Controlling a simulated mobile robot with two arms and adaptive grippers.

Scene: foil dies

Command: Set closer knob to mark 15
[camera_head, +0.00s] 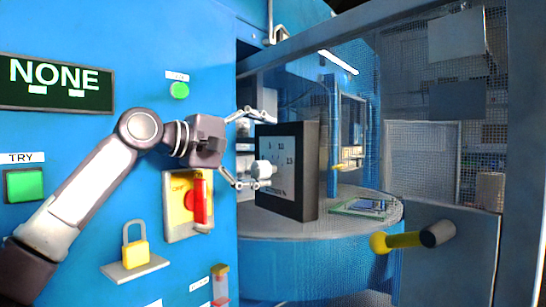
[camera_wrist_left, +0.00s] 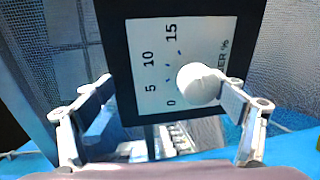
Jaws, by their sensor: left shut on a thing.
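The closer knob (camera_head: 263,169) is a white round knob on the pale dial plate (camera_head: 283,147) of a black box (camera_head: 304,172) inside the open bay. In the left wrist view the knob (camera_wrist_left: 198,84) stands before the dial plate (camera_wrist_left: 150,100), marked 0, 5, 10 and 15. I cannot see a pointer against the marks. My left gripper (camera_head: 243,149) is shut on the knob, its fingers spread wide. My right gripper is not in view.
A blue panel on the left carries a red handle (camera_head: 201,203), a yellow padlock (camera_head: 134,244) and green buttons (camera_head: 180,90). A mesh door (camera_head: 440,150) with a yellow and black handle (camera_head: 405,241) stands at right. A green board (camera_head: 362,207) lies on the round table (camera_head: 300,226).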

